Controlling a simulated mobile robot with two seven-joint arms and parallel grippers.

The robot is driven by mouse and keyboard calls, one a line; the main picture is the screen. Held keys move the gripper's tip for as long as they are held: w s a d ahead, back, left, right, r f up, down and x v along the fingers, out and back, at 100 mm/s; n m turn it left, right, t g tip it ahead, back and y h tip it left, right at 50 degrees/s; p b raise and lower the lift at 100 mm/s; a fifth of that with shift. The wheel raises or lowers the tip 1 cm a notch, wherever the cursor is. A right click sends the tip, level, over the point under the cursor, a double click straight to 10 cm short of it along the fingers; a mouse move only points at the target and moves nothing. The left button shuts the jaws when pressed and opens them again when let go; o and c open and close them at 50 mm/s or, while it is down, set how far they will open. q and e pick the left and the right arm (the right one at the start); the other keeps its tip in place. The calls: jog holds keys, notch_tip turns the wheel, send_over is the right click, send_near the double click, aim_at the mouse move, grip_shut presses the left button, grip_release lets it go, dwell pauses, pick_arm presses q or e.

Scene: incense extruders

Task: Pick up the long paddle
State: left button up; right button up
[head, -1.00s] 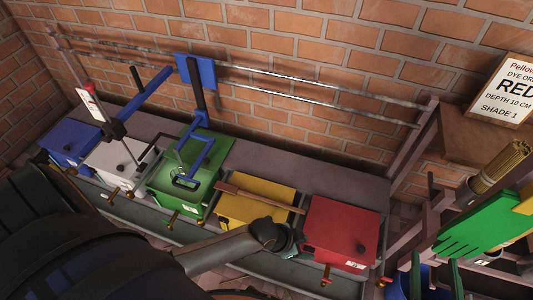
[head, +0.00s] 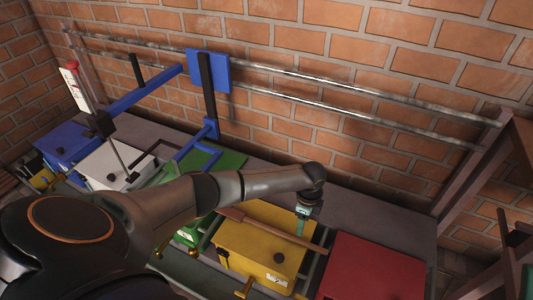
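The long paddle (head: 262,226) is brown and wooden. My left gripper (head: 301,232) points down at the handle, near the right edge of the yellow box. Its teal fingers are small and partly overlap the handle in the picture. I cannot tell whether they touch it or how far apart they are. My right gripper is not in view.
A red box (head: 372,268) stands to the right, and green (head: 226,163), white (head: 108,170) and blue (head: 66,143) boxes to the left. A blue frame (head: 208,72) hangs from metal rails along the brick wall. The grey ledge behind the boxes is mostly clear.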

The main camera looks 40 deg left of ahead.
pick_arm(q)
jog(key=b, duration=0.2)
send_over(299, 240)
jog(key=f, duration=0.5)
jog(key=shift+d, duration=0.2)
notch_tip(299, 240, down, 5)
jog(key=b, duration=0.3)
jog(key=shift+a+f+b, duration=0.1)
jog(key=shift+a+b, duration=0.05)
jog(key=shift+b, duration=0.2)
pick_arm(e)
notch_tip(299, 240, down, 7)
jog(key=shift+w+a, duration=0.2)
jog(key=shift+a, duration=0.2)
pick_arm(q)
jog(key=shift+c, duration=0.2)
grip_shut()
